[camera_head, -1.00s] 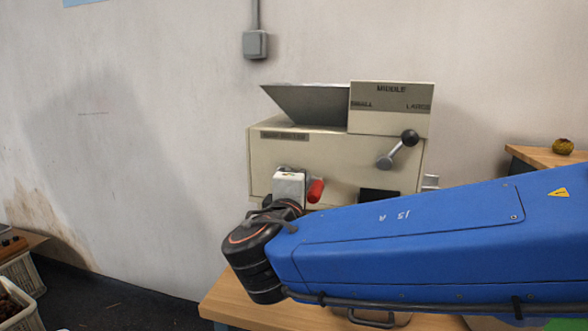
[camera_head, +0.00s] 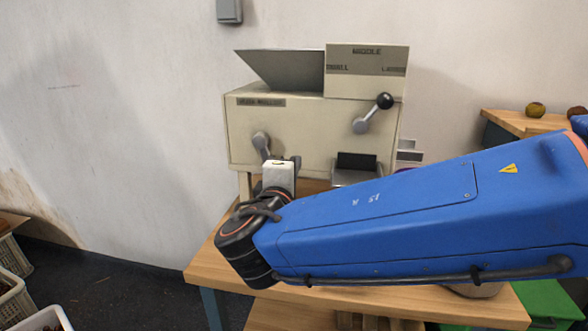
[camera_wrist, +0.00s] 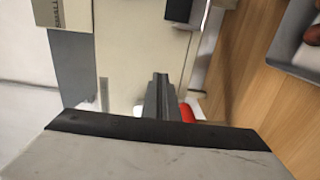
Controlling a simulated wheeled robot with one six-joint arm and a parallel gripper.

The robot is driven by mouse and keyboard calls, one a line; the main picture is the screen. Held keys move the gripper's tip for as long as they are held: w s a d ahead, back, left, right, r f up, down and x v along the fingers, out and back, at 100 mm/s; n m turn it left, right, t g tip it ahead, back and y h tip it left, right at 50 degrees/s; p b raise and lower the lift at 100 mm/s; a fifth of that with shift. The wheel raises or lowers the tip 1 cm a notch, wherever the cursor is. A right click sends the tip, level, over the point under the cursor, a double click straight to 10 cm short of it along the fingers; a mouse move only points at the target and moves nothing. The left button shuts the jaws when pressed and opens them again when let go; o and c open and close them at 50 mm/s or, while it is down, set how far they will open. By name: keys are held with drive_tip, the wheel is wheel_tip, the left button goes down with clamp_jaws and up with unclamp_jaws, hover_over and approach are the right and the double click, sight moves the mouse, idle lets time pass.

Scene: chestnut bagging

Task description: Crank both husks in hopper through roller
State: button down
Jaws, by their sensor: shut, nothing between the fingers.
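The cream husk roller (camera_head: 310,130) stands on a wooden bench, its grey hopper (camera_head: 282,70) on top. I cannot see inside the hopper. On its left front, a grey crank arm (camera_head: 261,146) runs down behind my white wrist piece, which hides its lower end in the head view. In the wrist view my gripper's grey fingers (camera_wrist: 160,93) are shut and empty. A red handle (camera_wrist: 187,112) shows close beside them, to the right; I cannot tell whether they touch.
A lever with a black ball (camera_head: 384,101) sits on the machine's right front, under a size label. A dark outlet (camera_head: 356,162) is below it. A side shelf (camera_head: 525,124) holds round items. In the wrist view a tray (camera_wrist: 287,52) with brown items lies at right.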

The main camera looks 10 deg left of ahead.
drive_tip(key=s+a, duration=0.1)
drive_tip(key=s, duration=1)
drive_tip(key=shift+s+a, duration=0.15)
drive_tip(key=shift+s, duration=0.2)
